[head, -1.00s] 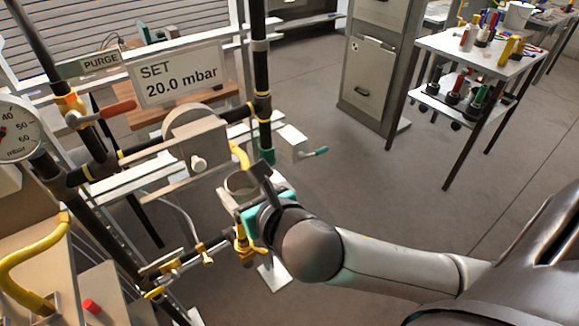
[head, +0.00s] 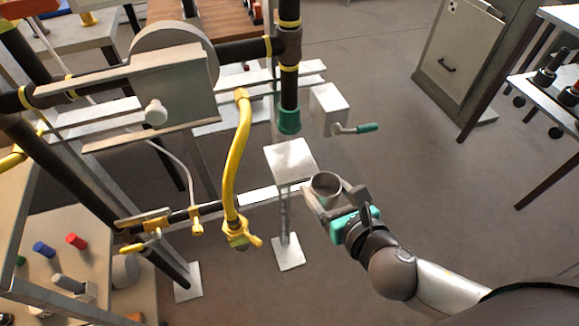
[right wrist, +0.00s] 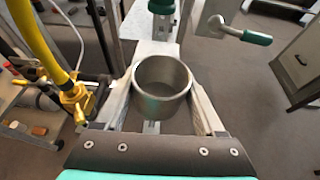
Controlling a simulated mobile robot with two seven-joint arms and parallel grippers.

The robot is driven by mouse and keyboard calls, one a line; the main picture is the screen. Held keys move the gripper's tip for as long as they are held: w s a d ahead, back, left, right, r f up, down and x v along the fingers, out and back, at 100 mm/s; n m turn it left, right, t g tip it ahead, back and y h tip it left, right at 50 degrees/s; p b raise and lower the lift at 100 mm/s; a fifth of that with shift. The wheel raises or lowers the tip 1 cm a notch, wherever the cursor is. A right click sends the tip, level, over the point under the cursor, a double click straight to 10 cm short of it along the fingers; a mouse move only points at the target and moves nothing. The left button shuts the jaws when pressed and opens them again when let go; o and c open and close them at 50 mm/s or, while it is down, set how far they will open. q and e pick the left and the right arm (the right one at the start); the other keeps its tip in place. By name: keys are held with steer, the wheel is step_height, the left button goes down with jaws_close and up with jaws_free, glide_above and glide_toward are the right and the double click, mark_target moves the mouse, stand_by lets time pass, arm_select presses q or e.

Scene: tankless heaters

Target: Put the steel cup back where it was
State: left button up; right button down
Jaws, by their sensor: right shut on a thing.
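The steel cup (head: 325,187) is a small grey open-topped cylinder, held upright. My right gripper (head: 326,196) is shut on it, one finger on each side. The right wrist view shows the cup (right wrist: 162,88) between the two fingers, its inside visible and empty-looking. A small square metal stand (head: 290,158) on a post is just left of the cup and gripper, under the black pipe with the green end. Its bare top shows in the head view. The cup is beside the stand, apart from it or nearly so; exact height is hard to tell. My left gripper is out of view.
The black pipe's green end (head: 289,121) hangs above the stand. A box with a green-handled crank (head: 330,108) is behind. A yellow hose (head: 238,150) and valve are to the left. Open floor lies to the right, with a grey cabinet (head: 460,60) farther back.

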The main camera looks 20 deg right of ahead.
steer(key=shift+s+f+b, duration=0.15)
steer(key=shift+f, duration=0.4)
steer(key=shift+s+f+b, duration=0.15)
steer(key=shift+f, duration=0.35)
steer(key=w+b, duration=0.1)
steer(key=w, duration=0.4)
steer(key=w+a+b, duration=0.1)
steer(key=w, duration=0.5)
steer(key=w+b, duration=0.1)
steer(key=w, duration=0.4)
steer(key=shift+w+a, duration=0.35)
steer(key=shift+a, duration=0.05)
steer(key=shift+w+a, duration=0.1)
steer(key=shift+w, duration=0.4)
steer(key=shift+f+b, duration=1.2)
steer(key=shift+f, duration=0.3)
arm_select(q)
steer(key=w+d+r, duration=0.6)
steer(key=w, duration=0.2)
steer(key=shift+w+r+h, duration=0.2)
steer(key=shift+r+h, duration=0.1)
arm_select(e)
steer(key=shift+f, duration=0.2)
steer(key=shift+f, duration=0.15)
jaws_free()
